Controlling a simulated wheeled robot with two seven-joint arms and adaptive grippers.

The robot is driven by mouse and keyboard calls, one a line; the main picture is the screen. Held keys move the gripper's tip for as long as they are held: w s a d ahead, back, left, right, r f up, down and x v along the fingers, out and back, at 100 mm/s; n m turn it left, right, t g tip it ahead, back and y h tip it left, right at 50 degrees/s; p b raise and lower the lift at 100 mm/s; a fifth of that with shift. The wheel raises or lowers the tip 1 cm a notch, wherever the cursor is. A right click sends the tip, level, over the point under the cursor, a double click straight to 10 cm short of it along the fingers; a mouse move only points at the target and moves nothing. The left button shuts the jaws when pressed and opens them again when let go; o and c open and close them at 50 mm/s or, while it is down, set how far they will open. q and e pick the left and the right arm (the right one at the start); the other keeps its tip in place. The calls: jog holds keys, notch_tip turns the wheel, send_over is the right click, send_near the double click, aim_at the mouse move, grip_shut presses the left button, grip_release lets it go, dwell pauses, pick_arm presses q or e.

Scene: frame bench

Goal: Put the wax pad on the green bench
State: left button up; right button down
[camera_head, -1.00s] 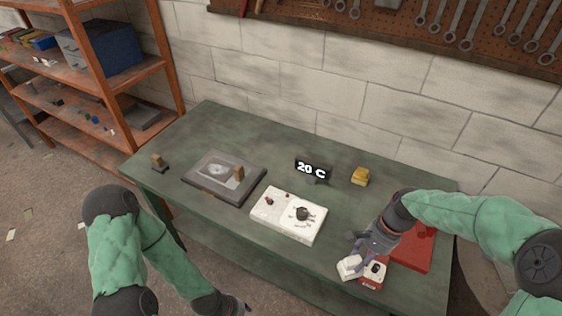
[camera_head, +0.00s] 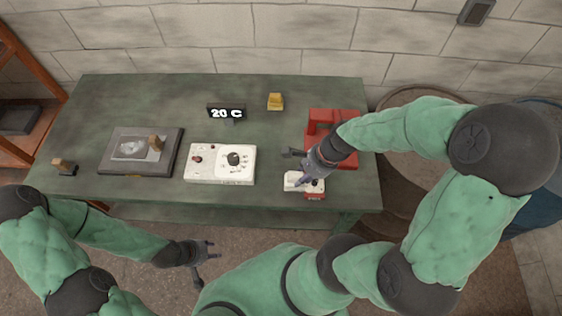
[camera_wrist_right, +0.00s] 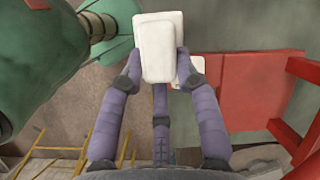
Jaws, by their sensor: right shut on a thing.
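The white wax pad (camera_wrist_right: 159,48) is a pale block with rounded edges. My right gripper (camera_wrist_right: 157,72) is shut on it, with fingers on both sides. In the head view the pad (camera_head: 292,180) shows just below my right gripper (camera_head: 301,168), near the front right of the green bench (camera_head: 265,137). Whether the pad touches the bench or the small red-and-white box (camera_head: 315,192) beside it is hard to tell. My left gripper (camera_head: 206,261) is open and empty, in front of the bench's front edge.
A red stand (camera_head: 345,125) is partly behind my right gripper. A white control box with a knob (camera_head: 221,163), a dark framed plate (camera_head: 128,163), a yellow block (camera_head: 275,102), a 20 C display (camera_head: 226,112) and a small brown-topped stamp (camera_head: 63,165) are on the bench. The back left is clear.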

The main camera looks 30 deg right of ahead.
jog(key=w+f, duration=0.2)
jog(key=w, duration=0.1)
jog(key=w+f+b, duration=0.1)
jog(key=w+f, duration=0.5)
jog(key=w, duration=0.1)
jog(key=shift+d+b, duration=0.2)
jog(key=shift+b, duration=0.1)
jog(key=shift+w+f, duration=0.15)
jog(key=shift+w+f+b, duration=0.1)
jog(key=shift+f+b, duration=0.3)
jog(key=shift+f, duration=1.2)
jog(key=c, duration=0.9)
grip_release()
jog(key=shift+f, duration=0.15)
